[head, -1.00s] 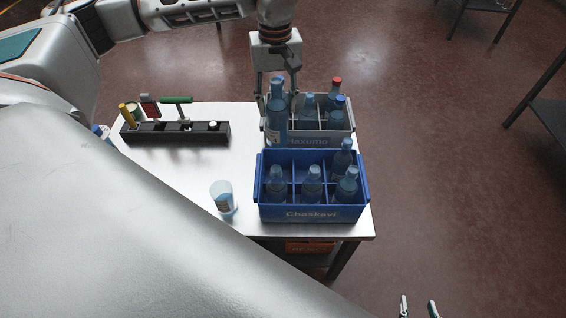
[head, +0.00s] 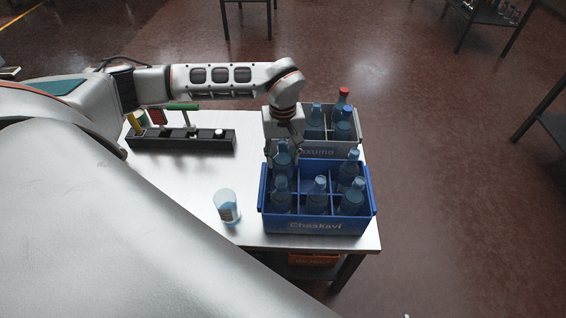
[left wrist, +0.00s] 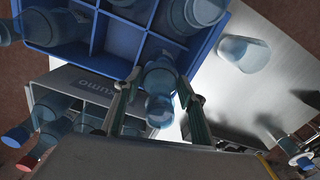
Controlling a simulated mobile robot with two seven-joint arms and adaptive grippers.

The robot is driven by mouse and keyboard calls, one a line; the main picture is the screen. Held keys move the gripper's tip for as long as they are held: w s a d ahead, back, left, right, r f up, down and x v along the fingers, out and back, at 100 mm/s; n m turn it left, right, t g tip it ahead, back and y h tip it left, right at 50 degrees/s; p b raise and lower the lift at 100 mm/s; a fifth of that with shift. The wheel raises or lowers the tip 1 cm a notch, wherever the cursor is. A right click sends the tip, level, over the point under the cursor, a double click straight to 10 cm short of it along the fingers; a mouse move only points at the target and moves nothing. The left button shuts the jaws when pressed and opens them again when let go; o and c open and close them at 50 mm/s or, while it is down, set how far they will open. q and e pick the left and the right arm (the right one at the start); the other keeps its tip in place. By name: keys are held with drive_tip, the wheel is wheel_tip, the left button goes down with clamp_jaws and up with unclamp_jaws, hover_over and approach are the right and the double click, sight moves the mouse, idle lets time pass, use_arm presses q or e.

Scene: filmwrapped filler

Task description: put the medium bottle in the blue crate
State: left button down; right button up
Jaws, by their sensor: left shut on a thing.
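My left gripper (head: 284,152) points down at the back left corner of the blue crate (head: 318,226). It is shut on a clear bluish bottle (head: 282,160), which also shows between the fingers in the left wrist view (left wrist: 159,80). The bottle is about upright, at the back left compartment. Its lower part is hidden in the head view, so I cannot tell whether it touches the crate floor. Other bottles stand in the blue crate: three along the front row and one at the back right (head: 350,168). The back middle compartment looks empty.
A grey crate (head: 345,149) with several bottles, one red-capped (head: 342,100), stands right behind the blue crate. A black rack (head: 180,139) with tools lies at the back left. The table's (head: 195,180) middle left is clear.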

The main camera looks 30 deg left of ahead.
sight(283, 142)
use_arm(q)
wheel_tip(283, 142, down, 2)
drive_tip(key=shift+f, duration=0.3)
drive_tip(key=c, duration=1.2)
unclamp_jaws()
drive_tip(key=shift+c, duration=0.2)
wheel_tip(283, 142, up, 12)
drive_tip(key=shift+r+p, duration=0.1)
drive_tip(key=shift+p, duration=0.35)
